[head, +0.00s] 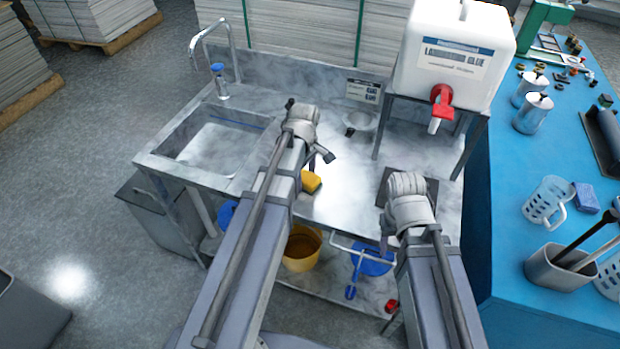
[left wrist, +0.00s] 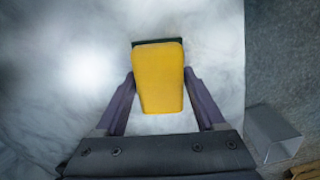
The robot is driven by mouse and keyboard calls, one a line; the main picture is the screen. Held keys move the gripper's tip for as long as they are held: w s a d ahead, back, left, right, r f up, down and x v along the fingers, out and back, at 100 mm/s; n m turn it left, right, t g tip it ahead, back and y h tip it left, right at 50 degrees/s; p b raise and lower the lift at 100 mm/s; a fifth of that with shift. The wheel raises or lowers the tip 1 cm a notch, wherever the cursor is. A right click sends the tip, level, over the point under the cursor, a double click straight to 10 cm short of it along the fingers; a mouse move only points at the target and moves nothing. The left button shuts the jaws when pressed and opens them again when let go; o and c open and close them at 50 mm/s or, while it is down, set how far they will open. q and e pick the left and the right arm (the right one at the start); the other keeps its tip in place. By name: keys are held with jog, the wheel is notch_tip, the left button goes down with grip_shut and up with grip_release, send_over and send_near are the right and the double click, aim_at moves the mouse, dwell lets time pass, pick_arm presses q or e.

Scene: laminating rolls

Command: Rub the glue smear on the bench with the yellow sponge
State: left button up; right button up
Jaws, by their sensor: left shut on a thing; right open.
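The yellow sponge (head: 311,183) shows on or just above the steel bench (head: 345,205), partly behind my left arm. In the left wrist view the sponge (left wrist: 158,78), with a dark green edge at its far end, sits between the fingers of my left gripper (left wrist: 160,88), which is shut on it. My left gripper also shows in the head view (head: 319,160). I cannot tell whether the sponge touches the bench. My right gripper (head: 388,238) is open near the bench's front right. I cannot pick out a glue smear; bright glare covers parts of the bench.
A sink (head: 215,145) with a tap is at the bench's left. A white glue container (head: 455,60) with a red tap stands on a raised frame at the back right. A dark plate (head: 428,190) lies near my right arm. A blue table (head: 510,200) adjoins on the right.

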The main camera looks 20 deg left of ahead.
aim_at(324, 190)
pick_arm(q)
jog(key=shift+a, duration=1.2)
jog(key=shift+s+d+f, duration=0.1)
jog(key=shift+d, duration=1.05)
jog(key=shift+s+d+f, duration=0.1)
jog(key=shift+d, duration=1)
jog(key=shift+d+r, duration=0.1)
jog(key=shift+d, duration=1.8)
jog(key=shift+s, duration=0.75)
jog(key=shift+s+a+r, duration=0.15)
jog(key=shift+s, duration=0.4)
jog(key=shift+w, duration=0.1)
jog(key=shift+a, duration=0.15)
